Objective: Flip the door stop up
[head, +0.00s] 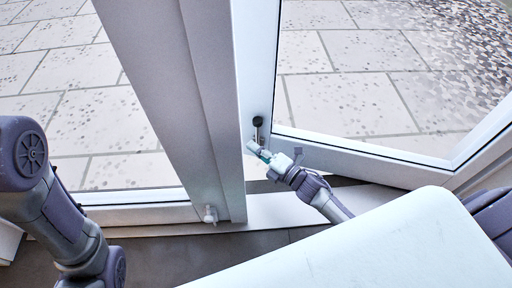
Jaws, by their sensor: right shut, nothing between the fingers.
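The door stop (257,123) appears to be the small fitting low on the white door's edge, with a round black end on top and a short grey stem below. My right gripper (260,152) is shut and empty just below it, at the lower part of the stem. I cannot tell whether the fingers touch the stem. The gripper hides the bottom of the fitting. My left arm shows at the left edge, but its gripper is out of view.
The white glazed door (350,158) stands to the right of a thick white frame post (190,100). A small white fitting (210,214) sits at the post's foot. A pale sill (270,212) runs along the floor. Stone paving (350,100) lies beyond the glass.

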